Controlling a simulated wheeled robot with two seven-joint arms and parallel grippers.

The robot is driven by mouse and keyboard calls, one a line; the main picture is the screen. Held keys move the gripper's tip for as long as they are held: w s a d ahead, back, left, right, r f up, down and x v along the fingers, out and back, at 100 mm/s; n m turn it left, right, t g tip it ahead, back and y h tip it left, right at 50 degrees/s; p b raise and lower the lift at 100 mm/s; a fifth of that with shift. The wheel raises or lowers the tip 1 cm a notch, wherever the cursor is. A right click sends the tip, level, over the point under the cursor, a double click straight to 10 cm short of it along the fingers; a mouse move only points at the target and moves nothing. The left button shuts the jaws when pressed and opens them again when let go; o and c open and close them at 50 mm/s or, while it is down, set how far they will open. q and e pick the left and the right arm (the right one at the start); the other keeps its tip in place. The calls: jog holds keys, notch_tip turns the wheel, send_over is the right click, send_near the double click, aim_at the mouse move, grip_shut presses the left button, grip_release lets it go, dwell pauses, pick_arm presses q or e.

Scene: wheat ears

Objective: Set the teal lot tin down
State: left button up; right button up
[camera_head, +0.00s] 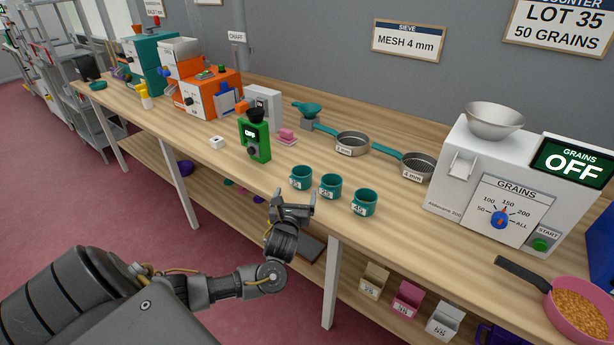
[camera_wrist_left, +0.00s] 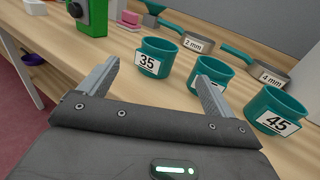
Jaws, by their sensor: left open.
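Three teal tins stand upright in a row near the front edge of the bench. The left tin (camera_head: 300,178), labelled 35 in the left wrist view (camera_wrist_left: 158,55), is just beyond my fingertips. The middle tin (camera_head: 330,187) also shows in the left wrist view (camera_wrist_left: 217,68), its label hidden by a finger. The right tin (camera_head: 364,203) is labelled 45 in the left wrist view (camera_wrist_left: 278,108). My left gripper (camera_head: 295,197) is open and empty at the bench's front edge, its jaws (camera_wrist_left: 158,78) apart from the tins. My right gripper is out of view.
A green device (camera_head: 254,140) stands left of the tins. Two sieves, 2 mm (camera_head: 352,142) and 4 mm (camera_head: 418,163), lie behind them. A grain counter (camera_head: 515,185) and a pink pan of grain (camera_head: 580,305) are at right. Small bins (camera_head: 407,300) sit on the lower shelf.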

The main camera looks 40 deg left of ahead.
aim_at(300, 178)
pick_arm(q)
jog(key=shift+w+r, duration=0.2)
jog(key=shift+w, duration=0.1)
jog(key=shift+w+a+r, duration=0.1)
jog(key=shift+w+a, duration=0.05)
jog(key=shift+w, duration=0.1)
jog(key=x, duration=0.4)
jog(key=shift+w+a, duration=0.1)
jog(key=shift+a, duration=0.15)
jog(key=shift+w, duration=0.2)
jog(key=shift+w+a, duration=0.1)
jog(key=shift+a, duration=0.05)
jog(key=shift+f+p+x, duration=0.1)
jog(key=shift+p+x, duration=0.2)
jog(key=shift+x, duration=0.9)
jog(key=shift+f+p+x, duration=0.15)
jog(key=shift+p+x, duration=0.1)
jog(key=shift+x, duration=0.95)
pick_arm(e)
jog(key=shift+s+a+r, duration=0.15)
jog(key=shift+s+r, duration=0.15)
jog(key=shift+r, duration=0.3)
pick_arm(q)
jog(key=shift+c, duration=0.2)
